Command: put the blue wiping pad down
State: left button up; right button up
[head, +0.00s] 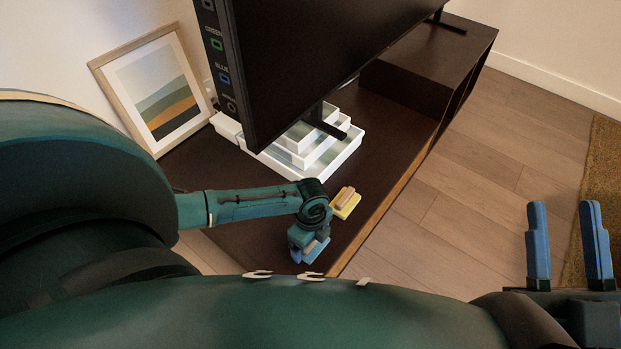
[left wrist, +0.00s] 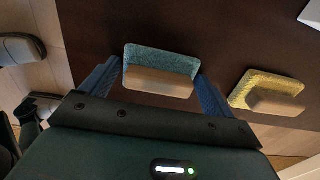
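The blue wiping pad (left wrist: 160,62) has a blue fuzzy sponge and a pale wooden handle. In the left wrist view it sits between the two blue fingers of my left gripper (left wrist: 158,75), which close on its ends. In the head view the pad (head: 315,250) shows under my left gripper (head: 306,240), over the near end of the dark cabinet top (head: 345,222). I cannot tell whether its underside touches the wood. My right gripper (head: 567,245) is open and empty at the right, above the floor.
A yellow pad with a wooden handle (head: 345,203) lies close by; it also shows in the left wrist view (left wrist: 267,90). White stepped boxes (head: 308,150), a large screen (head: 310,50) and a leaning framed picture (head: 155,88) stand behind. The cabinet's front edge is near.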

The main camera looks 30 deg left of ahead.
pick_arm(q)
jog(key=shift+o, duration=1.1)
jog(key=shift+b, duration=0.3)
jog(key=shift+r+p, duration=0.3)
jog(key=shift+r, duration=0.45)
notch_tip(320, 180, up, 6)
jog(key=p, duration=0.4)
jog(key=shift+f, duration=0.1)
notch_tip(320, 180, up, 6)
jog(key=p, duration=0.3)
pick_arm(e)
jog(key=shift+s+d+f+m+g+h, duration=0.1)
jog(key=shift+s+f+m+g+h, duration=0.15)
jog(key=shift+f+h, duration=0.3)
jog(key=shift+s+d+f+m+g+h, duration=0.15)
jog(key=shift+f+m+g+h, duration=0.2)
jog(key=shift+f+h, duration=0.25)
jog(key=shift+s+a+f+m+g+h, duration=0.1)
jog(key=shift+s+f+m+g+h, duration=0.15)
jog(key=shift+f+h, duration=0.3)
pick_arm(q)
jog(key=shift+s+d, duration=0.1)
